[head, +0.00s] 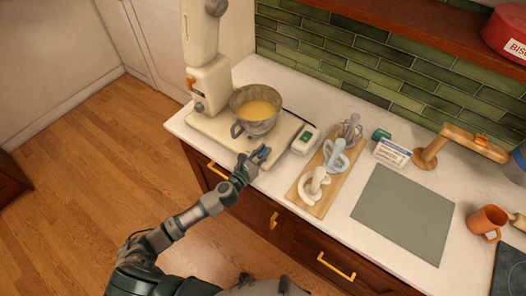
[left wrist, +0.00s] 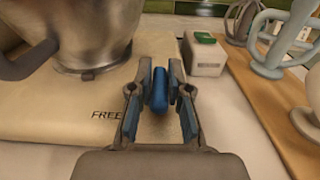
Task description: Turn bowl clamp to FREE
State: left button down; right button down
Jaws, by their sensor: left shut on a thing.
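The bowl clamp is a blue knob or lever (left wrist: 159,90) at the front of the mixer's cream base (head: 210,127). My left gripper (head: 258,156) is at the base's front edge. In the left wrist view the left gripper (left wrist: 160,88) has its two fingers on either side of the blue clamp piece, shut on it. The word FREE (left wrist: 106,115) is printed on the base to the left of the clamp. The steel bowl (head: 250,127) with yellow batter stands on the base; its side also shows in the left wrist view (left wrist: 95,35). My right gripper is not in view.
A white box with a green button (head: 305,140) stands right of the base. A wooden board (head: 321,205) with several mixer attachments lies further right. A grey-green mat (head: 405,212) and an orange mug (head: 486,221) are on the counter. The counter's front edge runs below.

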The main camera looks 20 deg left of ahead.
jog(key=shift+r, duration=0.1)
pick_arm(q)
jog(key=shift+r+n+t+y+p, duration=0.1)
jog(key=shift+n+t+y+p, duration=0.3)
jog(key=shift+n+y+p, duration=0.9)
jog(key=shift+y, duration=1)
jog(key=n+y, duration=0.2)
jog(key=shift+d+y, duration=0.1)
jog(key=shift+y, duration=0.2)
jog(key=n+y+b, duration=0.1)
jog(key=y, duration=0.1)
jog(key=n+y+b, duration=0.1)
jog(key=y, duration=0.1)
jog(key=shift+f+n, duration=0.35)
jog(key=shift+n, duration=0.05)
jog(key=n+g+y+b, duration=0.2)
jog(key=y+b, duration=0.1)
jog(key=shift+r+n+y, duration=0.1)
jog(key=shift+n+y, duration=0.2)
jog(key=shift+y, duration=0.2)
jog(key=shift+r+n+g+y+b, duration=0.15)
jog(key=shift+n+g+y+b, duration=0.2)
jog(key=shift+b, duration=0.25)
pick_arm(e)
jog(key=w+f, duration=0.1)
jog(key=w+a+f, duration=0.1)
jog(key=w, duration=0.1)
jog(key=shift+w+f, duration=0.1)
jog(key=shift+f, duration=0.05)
